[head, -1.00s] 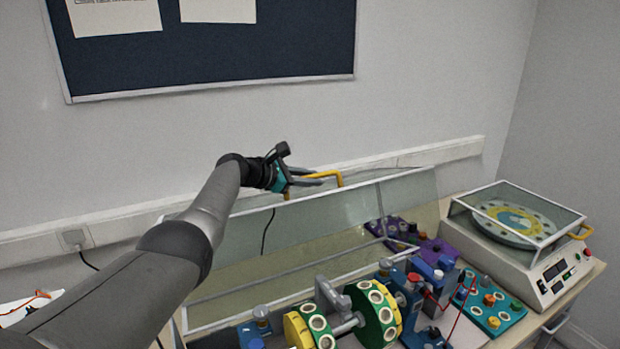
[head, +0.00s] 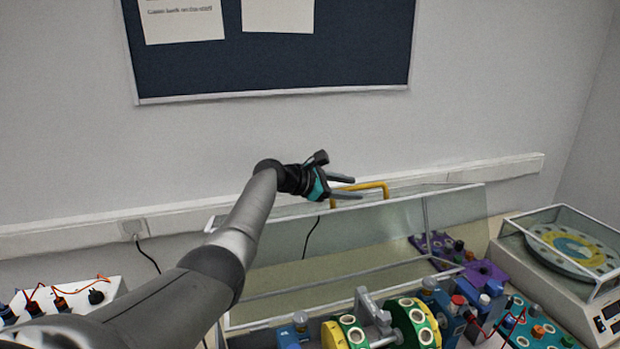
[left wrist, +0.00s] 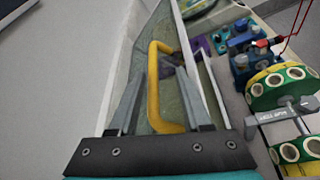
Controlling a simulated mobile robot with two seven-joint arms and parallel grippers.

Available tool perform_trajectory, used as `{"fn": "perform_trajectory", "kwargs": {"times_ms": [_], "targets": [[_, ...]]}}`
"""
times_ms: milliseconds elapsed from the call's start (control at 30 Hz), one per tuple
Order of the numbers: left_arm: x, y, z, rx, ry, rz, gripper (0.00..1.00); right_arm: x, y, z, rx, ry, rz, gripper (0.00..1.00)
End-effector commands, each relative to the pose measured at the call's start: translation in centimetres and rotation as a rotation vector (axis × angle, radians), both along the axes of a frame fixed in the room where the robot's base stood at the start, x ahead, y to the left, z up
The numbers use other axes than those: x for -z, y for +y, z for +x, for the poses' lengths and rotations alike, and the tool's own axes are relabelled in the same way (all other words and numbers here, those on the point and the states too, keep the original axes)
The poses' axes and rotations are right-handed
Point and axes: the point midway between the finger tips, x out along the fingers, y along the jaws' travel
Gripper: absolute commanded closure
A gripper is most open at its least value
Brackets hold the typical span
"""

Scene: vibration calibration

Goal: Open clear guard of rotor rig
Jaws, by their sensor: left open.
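The clear guard (head: 440,208) of the rotor rig stands raised and tilted back toward the wall, with its white-edged panels above the rig. Its yellow handle (head: 372,188) is at the top edge. My left gripper (head: 350,187) is open beside the handle. In the left wrist view the yellow handle (left wrist: 154,85) lies between the two grey fingers (left wrist: 150,95); I cannot tell whether they touch it. The rotor (head: 415,322), with yellow and green discs on a shaft, is uncovered below. My right gripper is not in view.
A balance-like device (head: 585,262) with its own clear cover stands at the right. A purple fixture (head: 484,270) and a teal block (head: 530,325) with knobs sit beside the rig. A white panel with orange wires (head: 70,298) is at the left.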

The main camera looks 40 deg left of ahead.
Motion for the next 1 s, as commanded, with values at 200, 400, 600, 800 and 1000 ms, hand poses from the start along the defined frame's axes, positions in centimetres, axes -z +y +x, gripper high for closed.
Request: {"fn": "perform_trajectory", "kwargs": {"times_ms": [200, 400, 600, 800, 1000], "targets": [[-0.7, 1.2, -2.1, -0.001, 0.001, 0.003, 0.52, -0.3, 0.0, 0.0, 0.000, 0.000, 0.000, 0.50], [-1.6, 2.3, -4.3, -0.001, 0.002, 0.004, 0.52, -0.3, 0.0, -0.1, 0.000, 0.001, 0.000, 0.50], [-2.6, 3.6, -6.9, -0.001, 0.002, 0.004, 0.52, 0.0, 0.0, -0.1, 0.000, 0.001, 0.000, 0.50], [-3.5, 4.7, -9.0, 0.000, 0.003, 0.002, 0.52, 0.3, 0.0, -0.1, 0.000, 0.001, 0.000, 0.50], [-4.0, 5.1, -9.9, 0.002, 0.003, 0.001, 0.52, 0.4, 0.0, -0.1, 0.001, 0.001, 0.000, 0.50]]}}
